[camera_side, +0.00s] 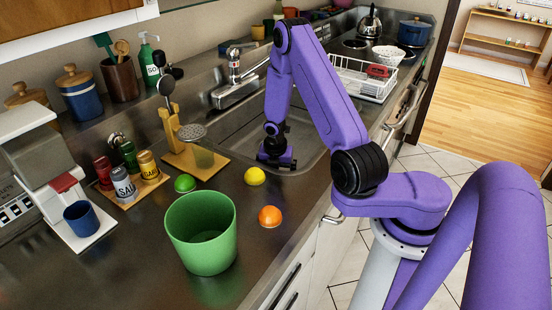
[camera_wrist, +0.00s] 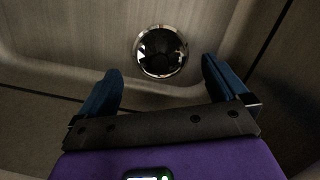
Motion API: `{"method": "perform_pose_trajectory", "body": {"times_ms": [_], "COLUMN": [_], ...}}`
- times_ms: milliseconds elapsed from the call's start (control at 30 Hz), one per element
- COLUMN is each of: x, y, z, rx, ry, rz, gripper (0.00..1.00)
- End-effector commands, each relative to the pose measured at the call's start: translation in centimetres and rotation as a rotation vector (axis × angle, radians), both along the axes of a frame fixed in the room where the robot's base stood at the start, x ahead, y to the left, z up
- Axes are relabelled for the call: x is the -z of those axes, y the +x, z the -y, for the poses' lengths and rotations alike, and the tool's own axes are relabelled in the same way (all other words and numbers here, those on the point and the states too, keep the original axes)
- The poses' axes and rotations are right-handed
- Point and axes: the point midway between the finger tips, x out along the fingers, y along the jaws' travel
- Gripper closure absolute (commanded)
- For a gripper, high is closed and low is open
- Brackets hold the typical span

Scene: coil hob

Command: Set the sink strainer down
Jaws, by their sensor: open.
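My gripper (camera_side: 276,163) is down inside the sink basin (camera_side: 222,128) in the side view. In the wrist view my gripper (camera_wrist: 160,66) has its two blue fingers spread apart with nothing between them. A round, shiny metal piece (camera_wrist: 160,52), which looks like the sink strainer, lies on the basin surface just beyond and between the fingertips. It appears apart from both fingers. I cannot tell whether it sits in the drain opening. It is not visible in the side view, where my gripper and the basin wall may hide it.
The faucet (camera_side: 234,68) stands behind the basin. A dish rack (camera_side: 361,77) is to its right. A green bin (camera_side: 203,236), a yellow ball (camera_side: 255,176), an orange ball (camera_side: 270,216) and a green ball (camera_side: 185,183) are on the counter in front. A wooden stand (camera_side: 190,160) is at left.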

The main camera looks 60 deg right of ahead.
Motion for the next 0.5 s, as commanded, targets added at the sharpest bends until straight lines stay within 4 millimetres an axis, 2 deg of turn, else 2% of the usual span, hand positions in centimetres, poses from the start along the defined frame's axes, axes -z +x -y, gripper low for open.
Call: {"method": "perform_pose_trajectory", "body": {"times_ms": [100, 500], "x": [-1.8, -6.1], "y": [-0.1, -0.3], "z": [-0.2, -0.8], "rx": [0.001, 0.001], "ry": [0.000, -0.002], "rz": [0.001, 0.002], "gripper": [0.00, 0.00]}}
